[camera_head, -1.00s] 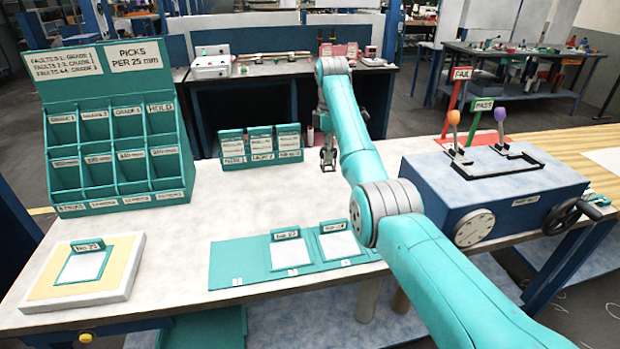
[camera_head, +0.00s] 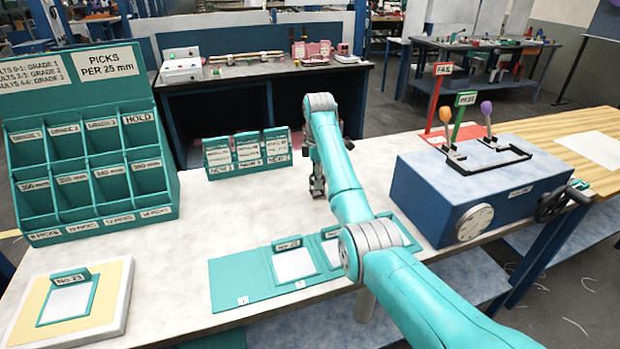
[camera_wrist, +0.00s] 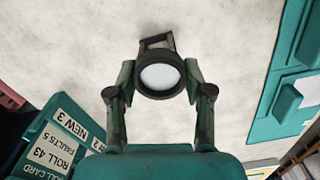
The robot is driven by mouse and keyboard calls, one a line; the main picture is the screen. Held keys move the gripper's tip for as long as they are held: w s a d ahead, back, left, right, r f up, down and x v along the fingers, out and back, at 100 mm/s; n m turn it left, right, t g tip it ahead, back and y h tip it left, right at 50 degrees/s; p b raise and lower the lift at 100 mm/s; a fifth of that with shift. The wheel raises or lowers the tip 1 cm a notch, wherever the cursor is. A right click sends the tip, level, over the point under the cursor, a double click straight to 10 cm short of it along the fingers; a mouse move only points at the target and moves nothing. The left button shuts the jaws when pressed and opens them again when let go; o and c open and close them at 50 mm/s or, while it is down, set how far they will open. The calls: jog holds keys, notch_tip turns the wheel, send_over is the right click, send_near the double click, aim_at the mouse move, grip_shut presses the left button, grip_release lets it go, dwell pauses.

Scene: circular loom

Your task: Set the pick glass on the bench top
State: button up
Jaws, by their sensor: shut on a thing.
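The pick glass (camera_wrist: 160,78), a small dark round frame with a pale lens and a short dark bracket at its top, is in the wrist view between the two fingers. My gripper (camera_wrist: 160,90) is shut on it. In the head view my gripper (camera_head: 318,186) points down over the white bench top (camera_head: 390,160), right of the small teal card rack and behind the teal mat. The glass is too small to make out clearly there. Whether it touches the bench top (camera_wrist: 235,50) I cannot tell.
The small teal card rack (camera_head: 248,152) stands left of my gripper. The teal mat (camera_head: 235,282) with white cards lies in front. A blue box (camera_head: 485,190) with levers stands right, a large teal pigeonhole rack (camera_head: 90,150) left. Bare bench top surrounds my gripper.

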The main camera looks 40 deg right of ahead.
jog(key=shift+d+f, duration=0.1)
jog(key=shift+f, duration=0.15)
jog(key=shift+f, duration=0.15)
jog(key=o, duration=1.2)
jog(key=shift+c, duration=0.2)
